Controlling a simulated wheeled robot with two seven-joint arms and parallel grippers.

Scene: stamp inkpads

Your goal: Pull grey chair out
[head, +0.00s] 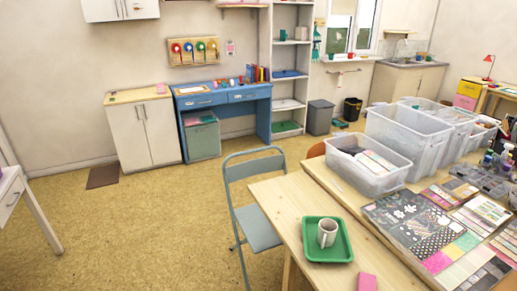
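The grey chair (258,229) stands at the left side of a wooden table (283,193), in the middle of the head view. It is a folding chair with a blue-grey backrest (254,166) and a flat seat. The seat's right part is close to the table edge, and the table hides some of its legs on that side. Neither of my grippers shows in the head view.
Open floor (150,225) lies left of the chair. A white table (12,190) stands at the far left. A blue desk (243,98) and white cabinet (130,125) line the back wall. The wooden table holds a green tray (312,252) with a mug (327,232).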

